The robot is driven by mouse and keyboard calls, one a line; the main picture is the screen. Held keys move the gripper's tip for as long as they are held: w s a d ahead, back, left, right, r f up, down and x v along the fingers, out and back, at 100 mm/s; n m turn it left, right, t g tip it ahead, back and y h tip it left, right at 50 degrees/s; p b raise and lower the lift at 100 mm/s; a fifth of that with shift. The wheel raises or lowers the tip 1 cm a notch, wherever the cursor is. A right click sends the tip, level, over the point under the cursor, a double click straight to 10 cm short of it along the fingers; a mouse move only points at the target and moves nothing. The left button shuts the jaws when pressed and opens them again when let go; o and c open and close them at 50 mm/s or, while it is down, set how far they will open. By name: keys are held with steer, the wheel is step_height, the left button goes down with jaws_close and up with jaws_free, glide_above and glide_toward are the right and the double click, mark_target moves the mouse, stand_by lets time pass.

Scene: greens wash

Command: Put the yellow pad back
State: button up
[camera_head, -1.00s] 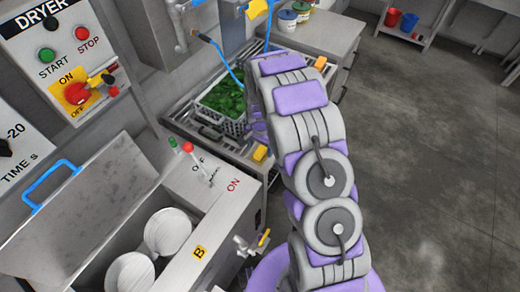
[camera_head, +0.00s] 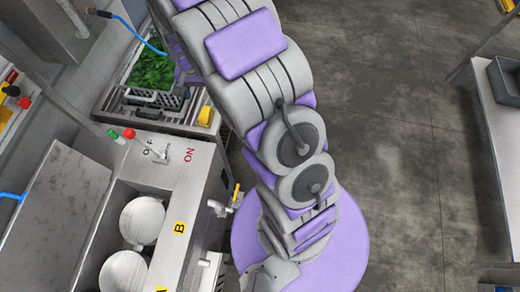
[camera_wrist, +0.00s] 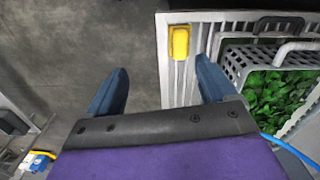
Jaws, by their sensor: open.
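A yellow pad (camera_head: 206,116) sits on the slatted metal rack near its edge, beside the crate of greens. In the wrist view the yellow pad (camera_wrist: 180,42) lies ahead, nearly in line with the right finger's tip. My gripper (camera_wrist: 162,82) is open and empty, with its two dark blue fingers spread apart. The left finger is over the grey floor and the right finger over the rack's edge. In the head view my arm hides the gripper.
A grey crate of greens (camera_wrist: 268,90) stands on the rack (camera_wrist: 206,18) right of the pad. The steel basin unit (camera_head: 190,190) with switches and a tap stands at the left. A bench with a grey bin (camera_head: 507,80) is at the right. Open floor (camera_head: 410,150) lies between.

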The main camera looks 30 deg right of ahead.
steer(key=s+r+n, duration=0.4)
steer(key=s+r, duration=0.9)
steer(key=s, duration=0.4)
steer(key=s+r+n+g, duration=0.1)
steer(key=s+r+n, duration=0.1)
steer(key=s, duration=1.5)
steer(key=shift+a+r+n, duration=0.15)
steer(key=shift+r+n, duration=0.2)
steer(key=shift+n, duration=0.45)
steer(key=shift+w+f, duration=0.1)
steer(key=shift+f, duration=0.05)
steer(key=shift+c, duration=0.2)
